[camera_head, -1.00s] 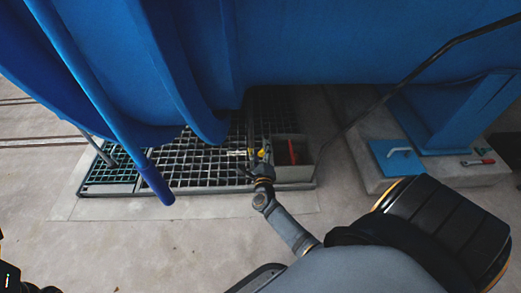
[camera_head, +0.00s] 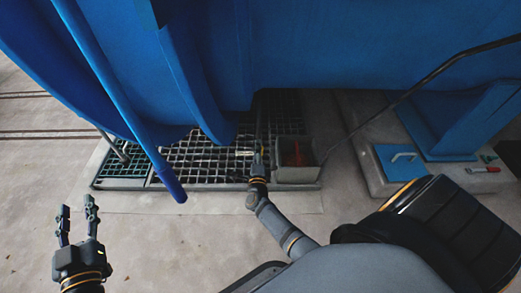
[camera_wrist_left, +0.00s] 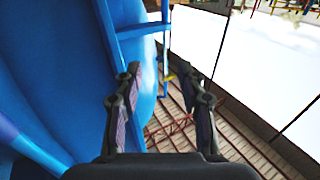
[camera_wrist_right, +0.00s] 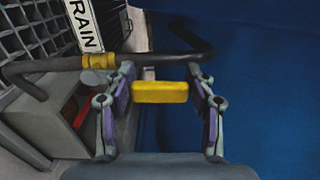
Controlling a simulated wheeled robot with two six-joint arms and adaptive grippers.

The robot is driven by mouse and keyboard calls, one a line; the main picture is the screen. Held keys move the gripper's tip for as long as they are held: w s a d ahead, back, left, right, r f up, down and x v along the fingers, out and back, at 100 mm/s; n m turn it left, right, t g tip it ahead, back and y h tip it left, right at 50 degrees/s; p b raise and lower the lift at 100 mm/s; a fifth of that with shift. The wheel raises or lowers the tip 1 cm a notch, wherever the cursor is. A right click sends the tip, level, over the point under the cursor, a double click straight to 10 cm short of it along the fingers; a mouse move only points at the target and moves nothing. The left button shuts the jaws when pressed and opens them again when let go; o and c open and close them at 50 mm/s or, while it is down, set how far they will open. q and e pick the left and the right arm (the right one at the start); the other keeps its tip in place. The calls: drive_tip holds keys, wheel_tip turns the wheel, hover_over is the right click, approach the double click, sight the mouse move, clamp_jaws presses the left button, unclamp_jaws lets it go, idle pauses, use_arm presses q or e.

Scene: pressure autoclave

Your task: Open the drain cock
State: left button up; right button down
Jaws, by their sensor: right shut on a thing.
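The drain cock's yellow handle (camera_wrist_right: 160,92) is between the fingers of my right gripper (camera_wrist_right: 160,76) in the right wrist view. That gripper is shut on it. A dark pipe with a yellow collar (camera_wrist_right: 98,61) runs just beyond, beside a white tag (camera_wrist_right: 84,25) reading "RAIN", its start cut off. In the head view my right gripper (camera_head: 258,164) is over the floor grating, left of a grey box, and hides the handle. My left gripper (camera_head: 77,215) is open and empty above the bare floor at the lower left.
The blue vessel (camera_head: 330,45) hangs over the floor grating (camera_head: 195,160). A grey open box (camera_head: 297,174) with something red inside stands at the grating's right end. A thin dark pipe (camera_head: 425,80) slants down to the right of it. Bare floor lies in front.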

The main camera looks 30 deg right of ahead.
use_arm(q)
drive_tip(key=shift+s+d+f+g, duration=0.15)
drive_tip(key=shift+f+g, duration=0.25)
drive_tip(key=shift+f, duration=0.55)
drive_tip(key=shift+s+a+f+g, duration=0.15)
drive_tip(key=shift+f+g, duration=0.25)
drive_tip(key=shift+f, duration=0.5)
use_arm(e)
drive_tip(key=shift+w+a+n, duration=0.25)
drive_tip(key=shift+a+n, duration=0.05)
drive_tip(key=shift+n, duration=0.1)
drive_tip(key=c, duration=0.7)
unclamp_jaws()
drive_tip(key=shift+s+a+f, duration=0.1)
drive_tip(key=v, duration=0.7)
drive_tip(key=shift+s, duration=0.2)
